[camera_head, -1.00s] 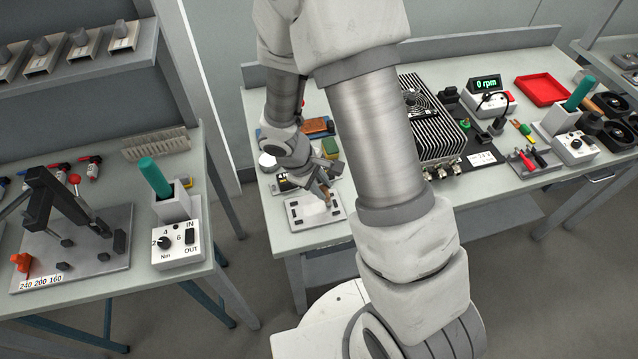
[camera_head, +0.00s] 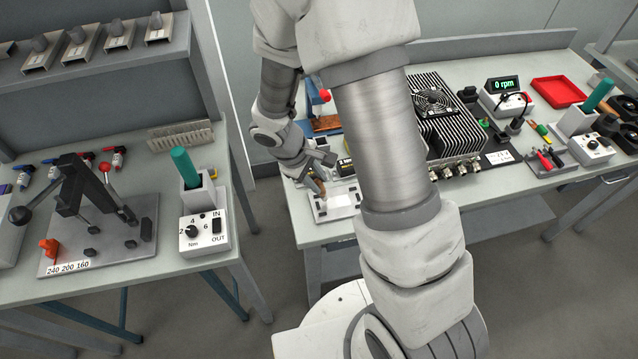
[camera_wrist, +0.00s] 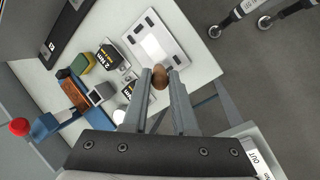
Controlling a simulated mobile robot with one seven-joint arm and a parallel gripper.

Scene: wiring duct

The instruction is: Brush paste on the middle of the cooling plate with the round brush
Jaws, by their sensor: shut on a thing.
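Only a rounded brown part of the brush shows between the fingertips. The bristles are hidden, and I cannot tell whether they touch the plate. I cannot tell whether the white patch is paste.
Small boxes (camera_wrist: 110,55) and a blue holder with a brown block (camera_wrist: 73,93) stand beside the plate. A black finned unit (camera_head: 460,140) stands further right. A red tray (camera_head: 557,91) is at the back. A separate left bench (camera_head: 170,236) stands across a floor gap.

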